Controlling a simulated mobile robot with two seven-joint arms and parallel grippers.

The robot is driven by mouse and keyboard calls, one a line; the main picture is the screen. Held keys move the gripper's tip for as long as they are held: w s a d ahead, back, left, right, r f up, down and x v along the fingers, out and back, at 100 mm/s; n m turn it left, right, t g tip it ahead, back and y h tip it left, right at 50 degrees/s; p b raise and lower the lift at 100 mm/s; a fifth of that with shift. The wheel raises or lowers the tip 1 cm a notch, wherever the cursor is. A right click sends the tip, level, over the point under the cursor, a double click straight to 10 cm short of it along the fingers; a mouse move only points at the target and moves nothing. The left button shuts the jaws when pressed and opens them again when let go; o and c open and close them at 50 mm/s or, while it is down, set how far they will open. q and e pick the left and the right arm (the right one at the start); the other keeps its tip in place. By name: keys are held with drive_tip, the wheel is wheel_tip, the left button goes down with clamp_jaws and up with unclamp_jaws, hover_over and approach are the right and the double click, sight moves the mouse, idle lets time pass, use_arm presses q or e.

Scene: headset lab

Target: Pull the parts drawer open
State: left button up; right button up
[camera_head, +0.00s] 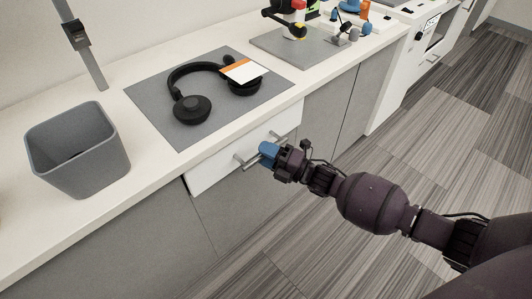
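The parts drawer (214,171) has a white front set just under the counter edge, with no open gap showing above it. Its grey bar handle (246,162) runs along the front. My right gripper (268,152) comes in from the right, and its blue fingertips are at the handle, covering part of the bar. I cannot tell whether the fingers are closed on the bar. My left gripper is not in view.
Black headphones (193,107) and an orange-and-white card (243,70) lie on a grey mat (150,92) above the drawer. A grey bin (78,150) stands at the left. A grey board (270,41) with small parts is farther back. The floor (400,150) at the right is clear.

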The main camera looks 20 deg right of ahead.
drive_tip(key=c, duration=0.6)
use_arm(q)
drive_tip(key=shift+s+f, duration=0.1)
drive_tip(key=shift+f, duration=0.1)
use_arm(e)
clamp_jaws()
use_arm(q)
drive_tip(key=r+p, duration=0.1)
drive_tip(key=p, duration=0.1)
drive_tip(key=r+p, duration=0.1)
drive_tip(key=p, duration=0.1)
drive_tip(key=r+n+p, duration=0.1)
drive_tip(key=p, duration=0.1)
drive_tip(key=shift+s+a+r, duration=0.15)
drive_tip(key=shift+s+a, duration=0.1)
use_arm(e)
drive_tip(key=s+d, duration=0.4)
drive_tip(key=s, duration=0.8)
drive_tip(key=s+d, duration=0.5)
drive_tip(key=s, duration=0.7)
drive_tip(key=shift+s, duration=0.15)
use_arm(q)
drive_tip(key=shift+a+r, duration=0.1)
use_arm(e)
drive_tip(key=o, duration=0.6)
unclamp_jaws()
